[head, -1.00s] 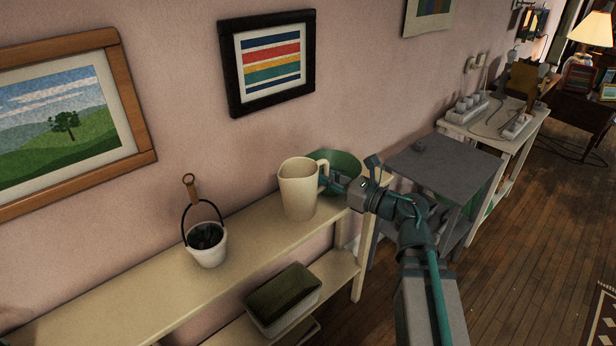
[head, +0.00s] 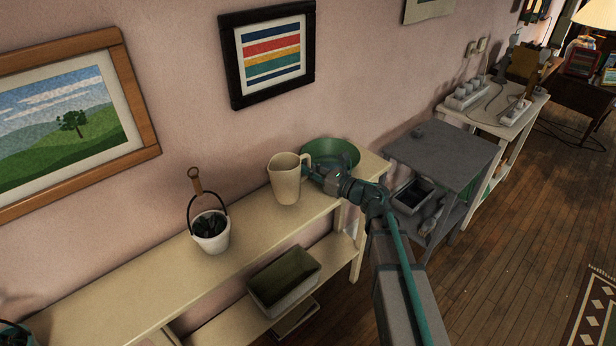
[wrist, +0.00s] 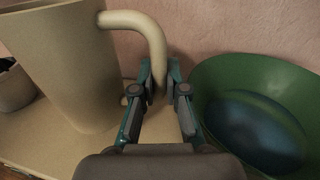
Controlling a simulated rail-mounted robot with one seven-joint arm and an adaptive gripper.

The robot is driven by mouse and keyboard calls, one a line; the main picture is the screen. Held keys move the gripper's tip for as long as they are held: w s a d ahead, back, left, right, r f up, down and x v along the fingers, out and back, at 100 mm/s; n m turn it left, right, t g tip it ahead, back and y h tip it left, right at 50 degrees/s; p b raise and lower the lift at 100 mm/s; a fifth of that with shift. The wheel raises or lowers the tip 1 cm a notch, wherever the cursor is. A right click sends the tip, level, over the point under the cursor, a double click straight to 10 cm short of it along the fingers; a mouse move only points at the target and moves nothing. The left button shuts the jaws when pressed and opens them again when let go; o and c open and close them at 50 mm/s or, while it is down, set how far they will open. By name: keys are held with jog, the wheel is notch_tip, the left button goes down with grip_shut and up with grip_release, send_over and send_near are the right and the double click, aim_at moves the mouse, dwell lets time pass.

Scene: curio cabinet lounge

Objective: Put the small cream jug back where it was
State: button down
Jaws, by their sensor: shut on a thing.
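The cream jug (head: 285,182) is upright over the cream shelf unit's top (head: 262,222), near its right end. In the wrist view the jug (wrist: 65,65) fills the left side, with its curved handle (wrist: 137,22) toward me. My gripper (head: 312,174) comes from the right and is shut on the lower part of the handle; the fingers (wrist: 160,82) show on both sides of it. The jug's base looks at or very near the shelf top; I cannot tell whether it touches.
A green bowl (head: 338,152) stands close right of the jug, behind my gripper; it also fills the wrist view's right side (wrist: 225,75). A white pot with a dark hoop handle (head: 212,240) stands left. The shelf between is clear. A grey table (head: 445,155) stands to the right.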

jog(key=shift+w+a+f+p, duration=0.1)
jog(key=shift+w+f+p, duration=0.1)
jog(key=shift+f, duration=0.55)
jog(key=shift+w+a+f+p, duration=0.1)
jog(key=shift+w+f+p, duration=0.1)
jog(key=shift+f, duration=1)
jog(key=shift+f+b, duration=0.25)
jog(key=shift+b, duration=0.1)
jog(key=c, duration=1.5)
grip_release()
jog(key=shift+r, duration=0.15)
jog(key=shift+r+p, duration=0.15)
jog(key=shift+p, duration=0.25)
jog(key=b+v, duration=0.2)
jog(key=v, duration=1)
